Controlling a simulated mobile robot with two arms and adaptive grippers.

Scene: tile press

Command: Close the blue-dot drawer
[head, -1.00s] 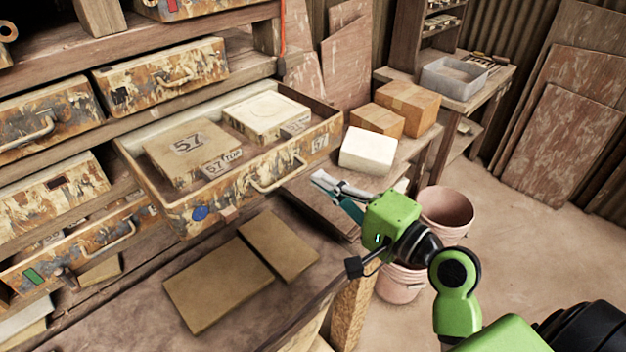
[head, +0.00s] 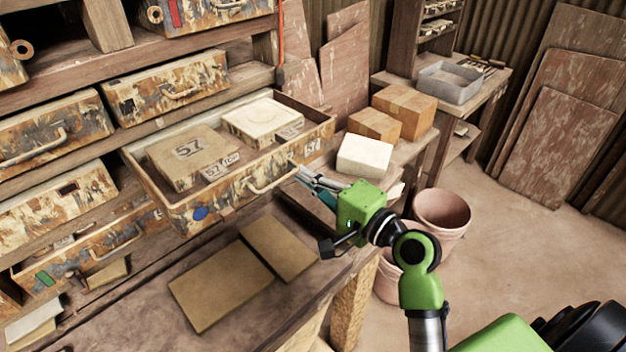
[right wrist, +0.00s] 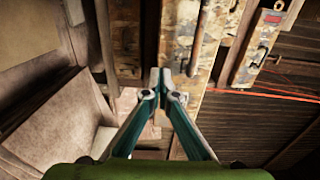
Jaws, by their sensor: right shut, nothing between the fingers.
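The blue-dot drawer (head: 240,190) stands pulled out over the bench in the head view. It has worn, flaking paint, a blue dot (head: 200,213) at the left of its front and a metal handle (head: 272,183) on the right. Inside lie a brown block marked 57 (head: 190,150) and a pale tile block (head: 262,117). My right gripper (head: 300,174) is shut and empty close to the front, right of the handle; I cannot tell whether it touches. In the right wrist view its fingertips (right wrist: 160,80) meet before a flaking painted surface (right wrist: 183,30). My left gripper is not in view.
Other drawers surround it, one with a green mark (head: 46,279) below and left. Flat boards (head: 220,285) lie on the bench under the drawer. A white block (head: 365,155) and cardboard boxes (head: 405,110) stand to the right. Pink buckets (head: 442,215) stand on the floor.

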